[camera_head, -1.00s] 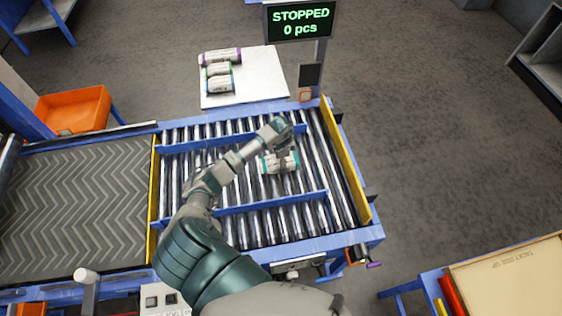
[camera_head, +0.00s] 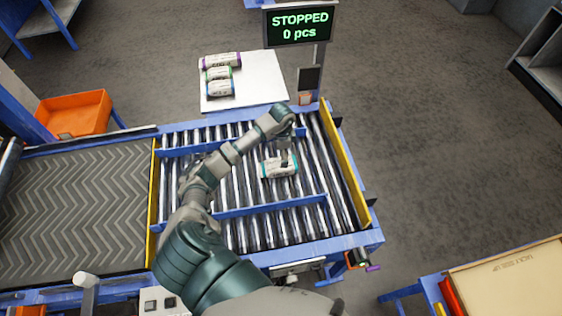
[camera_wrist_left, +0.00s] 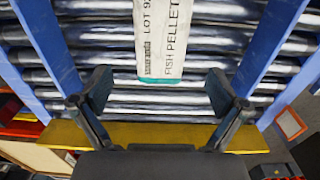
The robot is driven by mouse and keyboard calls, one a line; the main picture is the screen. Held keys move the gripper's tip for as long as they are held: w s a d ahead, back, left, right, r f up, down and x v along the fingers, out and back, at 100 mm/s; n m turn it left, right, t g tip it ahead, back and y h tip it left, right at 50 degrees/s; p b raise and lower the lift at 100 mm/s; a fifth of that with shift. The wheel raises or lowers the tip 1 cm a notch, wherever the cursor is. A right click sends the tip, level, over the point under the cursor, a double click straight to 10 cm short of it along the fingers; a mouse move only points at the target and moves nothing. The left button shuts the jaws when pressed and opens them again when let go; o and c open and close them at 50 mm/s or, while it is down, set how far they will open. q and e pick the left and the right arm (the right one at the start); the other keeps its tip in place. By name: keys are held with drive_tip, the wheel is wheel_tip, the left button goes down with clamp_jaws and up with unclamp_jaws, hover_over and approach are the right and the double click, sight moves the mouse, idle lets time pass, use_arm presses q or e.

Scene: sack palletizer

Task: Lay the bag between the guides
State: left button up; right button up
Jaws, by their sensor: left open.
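The white bag with teal ends (camera_head: 280,167) lies flat on the rollers between the far blue guide (camera_head: 190,148) and the near blue guide (camera_head: 265,205), apart from both. In the left wrist view the bag (camera_wrist_left: 162,40) shows its printed label, "FISH PELLET", and one teal end; its other end is out of frame. My left gripper (camera_head: 287,147) is just above the bag's far side. In the wrist view its fingers (camera_wrist_left: 155,92) are spread wide and empty, with the bag's end beyond them. My right gripper is not in view.
A white table (camera_head: 265,78) behind the conveyor holds several similar bags (camera_head: 220,74). A yellow end stop (camera_head: 345,160) closes the roller bed's right side. A chevron belt (camera_head: 75,200) lies left. The display (camera_head: 300,25) reads STOPPED, 0 pcs.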

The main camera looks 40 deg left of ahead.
use_arm(q)
drive_tip(key=r, duration=0.4)
drive_tip(key=shift+d, duration=0.35)
drive_tip(key=shift+a, duration=0.1)
drive_tip(key=shift+a+f, duration=0.1)
drive_tip(key=shift+a, duration=0.1)
